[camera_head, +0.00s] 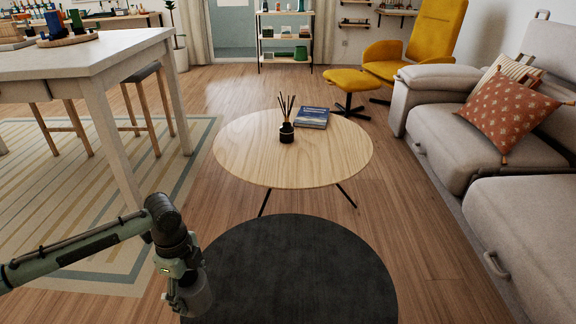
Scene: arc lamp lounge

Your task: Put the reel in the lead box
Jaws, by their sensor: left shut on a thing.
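My left gripper (183,297) points down at the bottom left, over the floor beside the dark round surface. It is shut on a grey rounded thing (199,296), partly hidden by the fingers. Its shape does not show well enough to tell whether it is the reel. I cannot make out a lead box in this view. My right gripper is not in view.
A round wooden coffee table (240,160) holds a reed diffuser (287,132) and books (312,117). A dark round surface (300,270) lies in front. A white table (95,57) stands left, a grey sofa (440,110) right. Wood floor is open between.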

